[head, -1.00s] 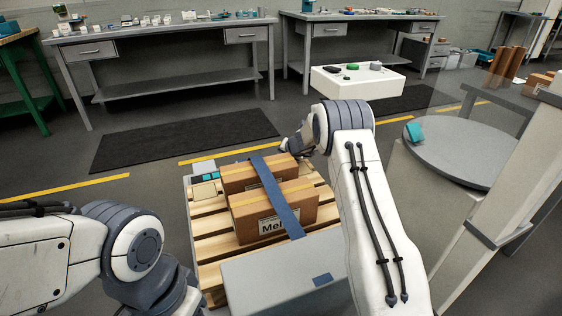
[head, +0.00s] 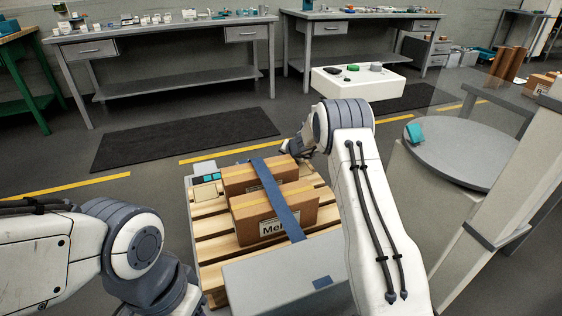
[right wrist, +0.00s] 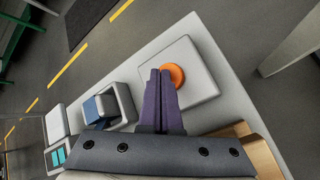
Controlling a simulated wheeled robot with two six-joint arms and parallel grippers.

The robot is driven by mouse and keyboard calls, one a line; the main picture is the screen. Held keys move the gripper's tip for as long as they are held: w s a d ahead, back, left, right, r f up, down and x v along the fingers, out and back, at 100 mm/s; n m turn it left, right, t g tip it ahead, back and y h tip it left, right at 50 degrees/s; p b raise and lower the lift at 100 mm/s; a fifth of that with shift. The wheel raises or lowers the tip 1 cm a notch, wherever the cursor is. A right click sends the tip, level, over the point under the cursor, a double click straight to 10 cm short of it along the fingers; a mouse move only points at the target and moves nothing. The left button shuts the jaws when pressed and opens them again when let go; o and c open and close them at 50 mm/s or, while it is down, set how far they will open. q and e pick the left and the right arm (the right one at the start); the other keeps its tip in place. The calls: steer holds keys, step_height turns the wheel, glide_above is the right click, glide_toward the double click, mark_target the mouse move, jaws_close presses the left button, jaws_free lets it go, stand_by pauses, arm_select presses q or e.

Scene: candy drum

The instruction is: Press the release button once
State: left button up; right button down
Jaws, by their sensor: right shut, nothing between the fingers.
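The orange round button (right wrist: 177,75) sits on a light grey square housing (right wrist: 190,95) in the right wrist view. I take it to be the release button. My right gripper (right wrist: 160,72) is shut and empty, its purple fingers side by side. Its fingertips overlap the button's left edge in that view; I cannot tell whether they touch it. In the head view the button is not visible, and my right arm covers part of the area beyond the boxes. My left arm comes in at the lower left of the head view, but its gripper fingers do not show.
Strapped cardboard boxes (head: 255,220) sit on a wooden pallet (head: 212,250), with a blue strap (head: 278,200) over them. A grey block with a blue part (right wrist: 116,101) stands left of the fingers. A round grey table (head: 450,150) is at the right.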

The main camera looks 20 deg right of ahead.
steer(key=shift+r+p, duration=2.15)
steer(key=shift+r, duration=0.3)
steer(key=shift+w+r, duration=0.1)
steer(key=shift+r, duration=0.05)
